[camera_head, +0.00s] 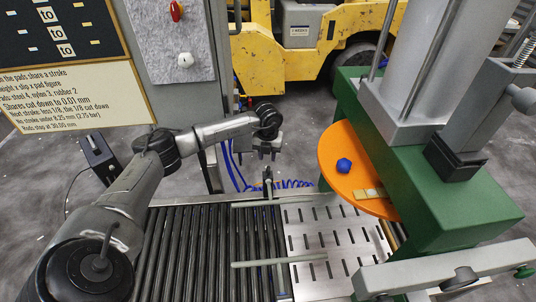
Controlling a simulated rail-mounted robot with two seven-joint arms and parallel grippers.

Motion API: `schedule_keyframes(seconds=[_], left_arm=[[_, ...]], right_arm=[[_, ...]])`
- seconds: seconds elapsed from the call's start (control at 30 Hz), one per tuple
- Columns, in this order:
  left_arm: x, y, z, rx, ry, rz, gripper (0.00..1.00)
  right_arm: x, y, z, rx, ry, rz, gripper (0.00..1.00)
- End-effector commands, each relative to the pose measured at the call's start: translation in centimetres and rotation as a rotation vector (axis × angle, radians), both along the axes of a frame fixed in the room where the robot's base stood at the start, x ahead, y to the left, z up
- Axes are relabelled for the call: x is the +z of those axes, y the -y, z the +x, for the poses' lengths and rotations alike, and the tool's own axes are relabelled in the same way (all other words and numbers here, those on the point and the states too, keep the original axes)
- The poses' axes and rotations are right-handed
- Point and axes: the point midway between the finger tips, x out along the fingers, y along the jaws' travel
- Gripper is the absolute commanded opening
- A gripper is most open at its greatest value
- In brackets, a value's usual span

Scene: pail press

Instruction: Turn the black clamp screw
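A black knob (460,278), which looks like the clamp screw, sits on a grey bar (425,272) at the lower right, in front of the green press frame. My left gripper (263,153) hangs near the middle of the view, beyond the roller conveyor and well to the left of the knob. Its fingers look apart, with nothing seen between them. It does not touch the knob. My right gripper is not seen.
A green press frame (440,200) with a grey column stands at the right. An orange disc (342,165) carries a blue knob (344,166). A slotted plate (335,235) adjoins the conveyor rollers (195,250). A sign board (75,90) stands upper left; a yellow vehicle (260,55) is behind.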

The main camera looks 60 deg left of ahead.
Motion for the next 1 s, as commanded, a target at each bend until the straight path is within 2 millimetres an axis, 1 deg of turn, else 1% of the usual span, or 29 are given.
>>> schedule_keyframes(seconds=[0.27,0.57,0.63,0.8,0.93,1.0], left_arm=[[-2.0,0.0,0.0,0.001,0.002,-0.001,0.34],[-5.5,0.1,0.0,0.000,0.003,-0.001,0.34],[-5.7,0.1,0.0,0.000,0.001,-0.002,0.34],[-7.3,0.0,0.0,0.000,0.002,-0.001,0.34],[-7.8,0.0,0.0,0.000,0.003,-0.001,0.34],[-7.7,0.0,0.1,0.000,0.004,-0.002,0.28]], right_arm=[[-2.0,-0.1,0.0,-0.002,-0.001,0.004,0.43],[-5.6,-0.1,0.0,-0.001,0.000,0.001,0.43],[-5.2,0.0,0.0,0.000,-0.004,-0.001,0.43],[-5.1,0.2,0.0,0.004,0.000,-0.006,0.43],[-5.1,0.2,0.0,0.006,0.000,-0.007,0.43],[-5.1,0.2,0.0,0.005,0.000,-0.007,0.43]])
